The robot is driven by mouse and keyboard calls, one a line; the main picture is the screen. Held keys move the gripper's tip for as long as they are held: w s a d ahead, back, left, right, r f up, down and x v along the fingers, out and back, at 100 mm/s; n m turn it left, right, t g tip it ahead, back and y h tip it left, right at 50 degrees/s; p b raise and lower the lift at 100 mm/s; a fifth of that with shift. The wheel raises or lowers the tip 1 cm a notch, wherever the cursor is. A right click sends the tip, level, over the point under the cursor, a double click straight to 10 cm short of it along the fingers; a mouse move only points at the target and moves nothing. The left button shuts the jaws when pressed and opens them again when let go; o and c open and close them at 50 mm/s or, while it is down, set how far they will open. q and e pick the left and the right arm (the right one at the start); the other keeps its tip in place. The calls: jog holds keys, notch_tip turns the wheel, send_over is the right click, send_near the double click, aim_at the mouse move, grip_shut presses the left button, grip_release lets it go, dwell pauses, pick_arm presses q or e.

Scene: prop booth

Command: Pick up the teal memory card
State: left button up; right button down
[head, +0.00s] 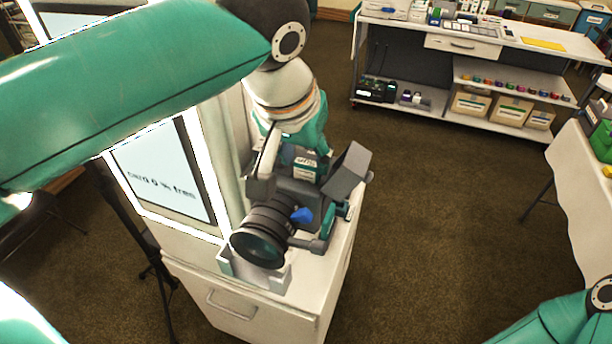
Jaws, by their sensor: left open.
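I cannot make out the teal memory card for certain. A video camera (262,238) with a large black lens sits on a white cabinet (250,320). A small blue piece (301,215) shows on its side. My left gripper (298,190) reaches down from above and behind, at the camera body. Its jaws are open, but its fingertips are hard to tell apart from the camera's grey parts. I see nothing held in it. My right arm shows only at the bottom right corner, and its gripper is out of view.
A lit screen (160,175) with text about a card stands left of the camera. A white workbench (500,38) with small items stands at the back. Its lower shelf (512,82) holds boxes. A pale table (578,190) is at the right. The carpet between is clear.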

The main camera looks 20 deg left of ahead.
pick_arm(q)
jog(key=shift+w+f, duration=0.1)
jog(key=shift+f, duration=0.2)
jog(key=c, duration=0.7)
jog(key=shift+r, duration=0.1)
